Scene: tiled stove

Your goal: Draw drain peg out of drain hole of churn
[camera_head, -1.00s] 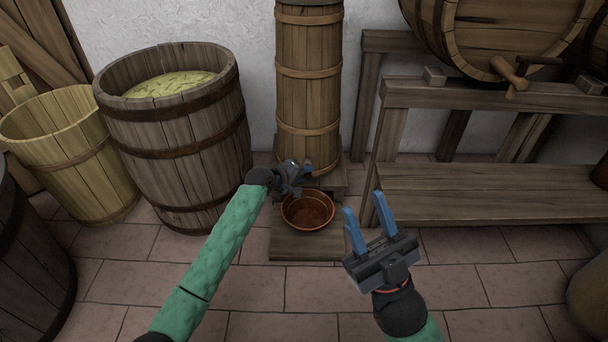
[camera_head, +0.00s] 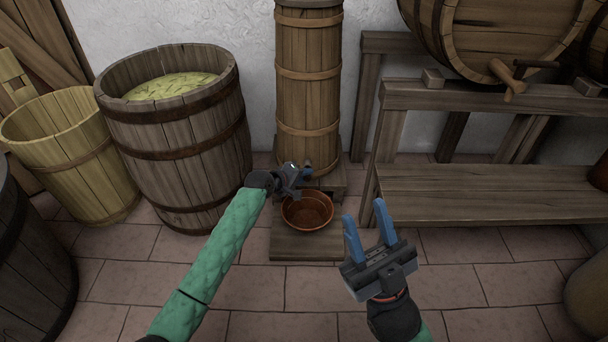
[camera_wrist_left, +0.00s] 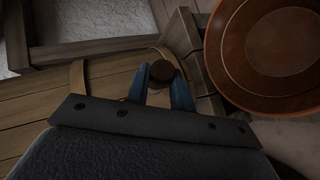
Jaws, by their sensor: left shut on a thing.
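The churn (camera_head: 308,90) is a tall, narrow wooden vessel with hoops, standing upright on a low wooden stand against the wall. My left gripper (camera_head: 307,168) is at the front of the churn, near its foot. In the left wrist view its blue fingers (camera_wrist_left: 162,86) are shut on the drain peg (camera_wrist_left: 163,69), whose dark round end shows between the fingertips. The drain hole is hidden, and I cannot tell how deep the peg sits. My right gripper (camera_head: 369,233) is open and empty, to the right of the bowl and nearer to me.
A brown bowl (camera_head: 307,211) stands on a low board below my left gripper; it also shows in the left wrist view (camera_wrist_left: 222,62). A large barrel (camera_head: 178,140) stands to the left. A wooden bench (camera_head: 480,193) stands to the right. The front tiles are clear.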

